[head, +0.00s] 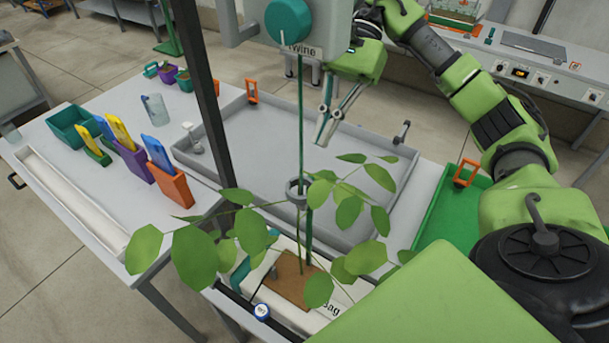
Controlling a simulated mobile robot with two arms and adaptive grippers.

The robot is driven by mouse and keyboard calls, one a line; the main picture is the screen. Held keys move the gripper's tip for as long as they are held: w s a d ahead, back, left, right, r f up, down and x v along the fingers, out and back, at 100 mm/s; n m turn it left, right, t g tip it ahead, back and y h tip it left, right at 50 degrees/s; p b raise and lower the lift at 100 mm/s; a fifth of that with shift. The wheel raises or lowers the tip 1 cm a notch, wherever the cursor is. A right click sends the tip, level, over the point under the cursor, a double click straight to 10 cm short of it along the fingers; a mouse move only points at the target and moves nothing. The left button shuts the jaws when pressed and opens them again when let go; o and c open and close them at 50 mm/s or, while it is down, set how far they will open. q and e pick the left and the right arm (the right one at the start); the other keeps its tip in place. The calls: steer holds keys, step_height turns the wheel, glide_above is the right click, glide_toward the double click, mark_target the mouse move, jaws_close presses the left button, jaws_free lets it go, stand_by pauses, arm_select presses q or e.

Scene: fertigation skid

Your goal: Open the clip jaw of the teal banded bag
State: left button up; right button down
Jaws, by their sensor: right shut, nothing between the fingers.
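A white bag with a teal band (241,272) lies at the bottom centre, mostly hidden by leaves. A brown block (287,278) sits on it, and a leafy plant rises there along a dark green line. A grey ring-like clip (297,189) is around the line and stem above the bag; I cannot tell whether its jaw is open or shut. My right gripper (322,138) is shut and empty, pointing down, above and slightly right of the clip and apart from it. My left gripper is not in view.
A teal reel (288,20) labelled "Twine" hangs above, beside a dark post (203,90). A grey tray (262,140) lies behind the plant. Coloured holders (170,186) stand on the left table. A green tray (440,221) is at right.

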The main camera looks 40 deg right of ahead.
mark_target(307, 180)
steer(key=p+x, duration=0.2)
steer(key=x, duration=0.5)
steer(key=shift+s+a+p, duration=0.15)
steer(key=shift+a+p, duration=0.15)
steer(key=shift+p, duration=0.1)
steer(key=shift+s+a+f, duration=0.1)
steer(key=shift+a+f, duration=0.25)
steer(key=shift+f, duration=0.15)
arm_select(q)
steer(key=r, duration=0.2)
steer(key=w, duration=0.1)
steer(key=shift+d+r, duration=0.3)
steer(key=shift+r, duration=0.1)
arm_select(e)
steer(key=shift+a+f, duration=0.1)
steer(key=shift+f, duration=0.05)
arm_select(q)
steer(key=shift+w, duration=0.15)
